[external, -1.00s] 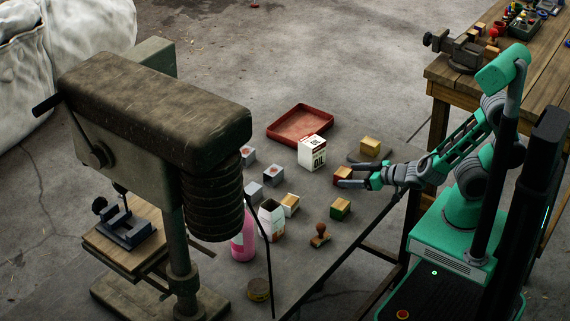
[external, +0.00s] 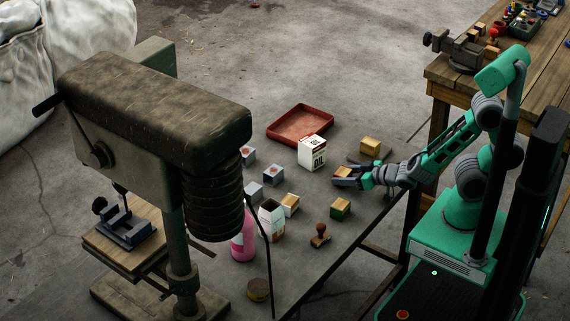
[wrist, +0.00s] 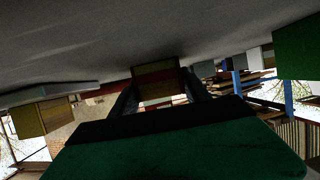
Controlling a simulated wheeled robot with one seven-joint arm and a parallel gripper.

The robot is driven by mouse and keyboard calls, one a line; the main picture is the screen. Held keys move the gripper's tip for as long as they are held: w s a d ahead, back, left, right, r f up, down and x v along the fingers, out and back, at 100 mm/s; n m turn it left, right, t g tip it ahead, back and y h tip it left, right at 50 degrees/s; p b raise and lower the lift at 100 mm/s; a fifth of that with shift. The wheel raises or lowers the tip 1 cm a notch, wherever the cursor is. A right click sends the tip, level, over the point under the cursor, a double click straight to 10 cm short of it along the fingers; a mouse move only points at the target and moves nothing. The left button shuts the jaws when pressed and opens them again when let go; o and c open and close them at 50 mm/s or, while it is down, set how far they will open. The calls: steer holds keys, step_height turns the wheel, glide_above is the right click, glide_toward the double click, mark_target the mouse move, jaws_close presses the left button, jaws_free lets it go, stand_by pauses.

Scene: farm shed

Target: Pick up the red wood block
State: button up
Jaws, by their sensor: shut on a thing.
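The red wood block (external: 343,172) has a wood-coloured top and sits near the right side of the grey table (external: 330,236). My gripper (external: 346,173) is shut on it, with the fingers on either side and partly hiding it. In the wrist view the block (wrist: 157,83) shows red and tan bands between my two dark fingers (wrist: 160,90). I cannot tell whether it still touches the table.
A yellow-topped block (external: 370,146) lies just behind my gripper, and a green one (external: 340,209) in front. A white oil carton (external: 312,153) stands left of it, near a red tray (external: 300,124). A wooden stamp (external: 320,236) and a pink bottle (external: 243,243) stand nearer the front.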

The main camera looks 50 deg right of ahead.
steer(key=c, duration=0.4)
